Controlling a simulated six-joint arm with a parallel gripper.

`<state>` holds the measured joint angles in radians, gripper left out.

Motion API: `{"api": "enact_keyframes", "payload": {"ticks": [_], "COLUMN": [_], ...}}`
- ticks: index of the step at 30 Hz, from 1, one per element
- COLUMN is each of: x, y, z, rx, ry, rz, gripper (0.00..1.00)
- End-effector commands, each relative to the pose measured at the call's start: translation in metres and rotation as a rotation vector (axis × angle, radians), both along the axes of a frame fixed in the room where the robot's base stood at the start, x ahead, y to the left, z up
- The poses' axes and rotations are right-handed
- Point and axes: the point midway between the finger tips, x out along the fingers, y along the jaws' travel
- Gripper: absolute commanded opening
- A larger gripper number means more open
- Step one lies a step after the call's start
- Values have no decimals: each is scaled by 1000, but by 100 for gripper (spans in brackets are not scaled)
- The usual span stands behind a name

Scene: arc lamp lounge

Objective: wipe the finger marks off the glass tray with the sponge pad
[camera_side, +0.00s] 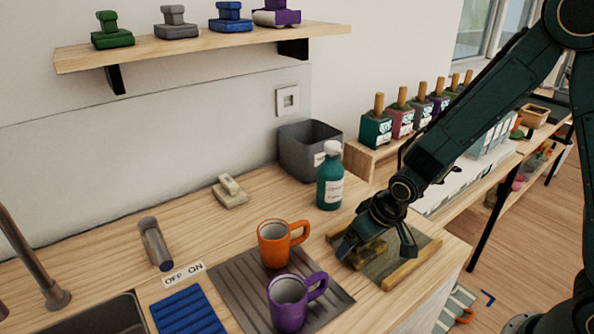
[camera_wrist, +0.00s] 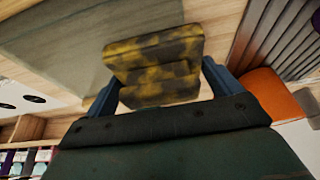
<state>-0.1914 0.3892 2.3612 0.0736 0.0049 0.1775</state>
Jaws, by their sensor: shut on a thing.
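My gripper (camera_side: 362,246) is over the left part of the glass tray (camera_side: 390,262) in the side view. It is shut on the sponge pad (camera_side: 372,252), a yellow block with dark blotches. In the wrist view the sponge pad (camera_wrist: 155,68) sits between the two blue fingers of my gripper (camera_wrist: 160,85). The tray is a dark greyish panel with a wooden bar along its near right edge; it also shows in the wrist view (camera_wrist: 60,45). The pad is at or just above the glass; I cannot tell whether it touches. I cannot make out finger marks.
An orange mug (camera_side: 272,246) and a purple mug (camera_side: 288,303) stand on a ribbed mat (camera_side: 237,283) left of the tray. A teal bottle (camera_side: 329,180) and a grey bin (camera_side: 300,150) stand behind. The counter's right edge is close to the tray.

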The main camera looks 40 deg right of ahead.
Motion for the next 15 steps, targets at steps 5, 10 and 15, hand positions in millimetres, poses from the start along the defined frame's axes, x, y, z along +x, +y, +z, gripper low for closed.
{"api": "enact_keyframes", "payload": {"ticks": [5,10,15], "x": [0,0,0], "y": [11,11,11], "z": [3,31,46], "rx": [1,1,1], "ry": [0,-2,-3], "rz": [1,-1,-1], "gripper": [69,69,69]}}
